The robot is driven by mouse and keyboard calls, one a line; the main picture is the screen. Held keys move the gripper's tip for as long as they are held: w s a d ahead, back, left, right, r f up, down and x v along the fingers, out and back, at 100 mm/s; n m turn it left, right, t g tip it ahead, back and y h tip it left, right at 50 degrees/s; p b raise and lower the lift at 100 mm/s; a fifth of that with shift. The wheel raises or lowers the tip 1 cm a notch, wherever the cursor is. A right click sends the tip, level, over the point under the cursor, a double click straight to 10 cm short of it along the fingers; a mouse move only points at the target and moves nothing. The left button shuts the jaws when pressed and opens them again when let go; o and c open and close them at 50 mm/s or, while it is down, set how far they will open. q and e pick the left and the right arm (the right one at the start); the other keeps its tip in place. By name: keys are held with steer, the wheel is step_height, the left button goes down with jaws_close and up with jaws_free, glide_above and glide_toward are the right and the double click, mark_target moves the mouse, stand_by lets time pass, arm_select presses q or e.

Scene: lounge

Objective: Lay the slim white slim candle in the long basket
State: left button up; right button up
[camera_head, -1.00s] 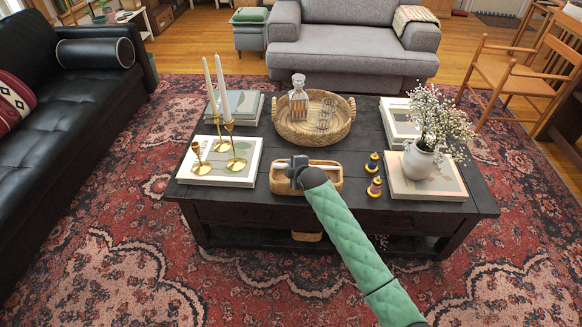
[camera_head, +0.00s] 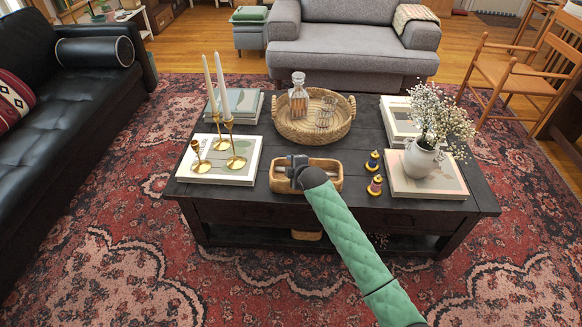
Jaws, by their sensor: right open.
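The long basket (camera_head: 329,178) is a narrow woven tray near the front edge of the dark coffee table. My right gripper (camera_head: 294,166) is over its left half, jaws open, and with my arm it hides part of the inside. I cannot tell whether a candle lies in there. Two slim white candles, one on the left (camera_head: 210,86) and one on the right (camera_head: 222,88), stand upright in brass holders on a book to the left. A shorter brass holder (camera_head: 197,150) beside them holds no candle. My left gripper is not in view.
A round wicker tray (camera_head: 346,128) with a decanter (camera_head: 298,95) and glasses stands behind the basket. A vase of flowers (camera_head: 421,160) stands on a book (camera_head: 440,188) further right. Bare tabletop (camera_head: 270,150) shows between the things.

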steer(key=v, duration=0.7)
steer(key=shift+s, duration=0.3)
steer(key=shift+d+r, duration=0.15)
stand_by(0.5)
